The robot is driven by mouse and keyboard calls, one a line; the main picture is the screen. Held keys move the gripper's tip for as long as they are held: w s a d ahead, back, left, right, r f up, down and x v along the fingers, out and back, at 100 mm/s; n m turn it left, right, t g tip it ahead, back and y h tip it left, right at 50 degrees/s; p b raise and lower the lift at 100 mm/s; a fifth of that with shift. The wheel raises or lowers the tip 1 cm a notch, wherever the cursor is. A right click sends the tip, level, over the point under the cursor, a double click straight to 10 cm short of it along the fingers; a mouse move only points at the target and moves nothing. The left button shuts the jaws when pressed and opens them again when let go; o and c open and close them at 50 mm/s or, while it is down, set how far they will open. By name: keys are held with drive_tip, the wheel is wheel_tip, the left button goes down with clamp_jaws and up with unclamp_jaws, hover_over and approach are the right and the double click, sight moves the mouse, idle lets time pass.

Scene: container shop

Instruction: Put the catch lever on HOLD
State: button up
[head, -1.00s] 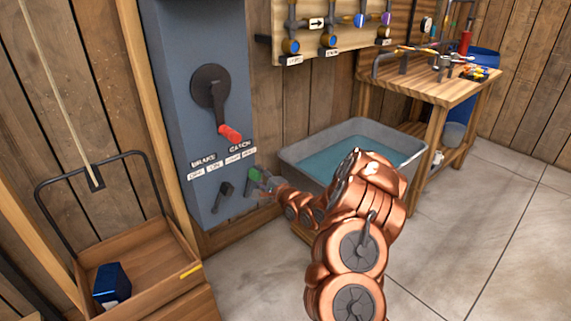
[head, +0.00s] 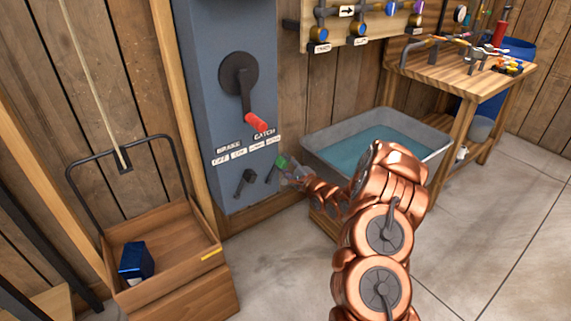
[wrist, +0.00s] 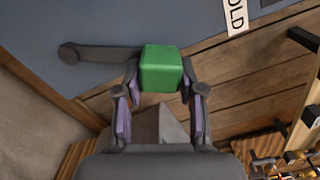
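The catch lever is a dark arm with a green grip (head: 281,161), low on the grey panel (head: 215,100). It leans up and right from its pivot, with the grip just below the rightmost label (head: 273,141). In the wrist view, the green grip (wrist: 161,68) sits between the fingertips of my gripper (wrist: 161,82), which press close on both its sides. The lever arm (wrist: 105,53) runs left from the grip to its pivot. A label ending in "OLD" (wrist: 235,14) shows above right. In the head view, my gripper (head: 291,170) partly covers the grip.
A dark brake lever (head: 245,181) stands just left of the catch lever. A crank with a red handle (head: 256,122) is above. A water tub (head: 318,151) is to the right, and a wooden crate (head: 180,245) with a blue box (head: 136,260) is lower left.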

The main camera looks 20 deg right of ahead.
drive_tip(key=o, duration=0.4)
drive_tip(key=shift+f, duration=0.1)
drive_tip(key=shift+o, duration=0.2)
drive_tip(key=shift+s, duration=0.1)
drive_tip(key=v, duration=1.2)
idle(0.3)
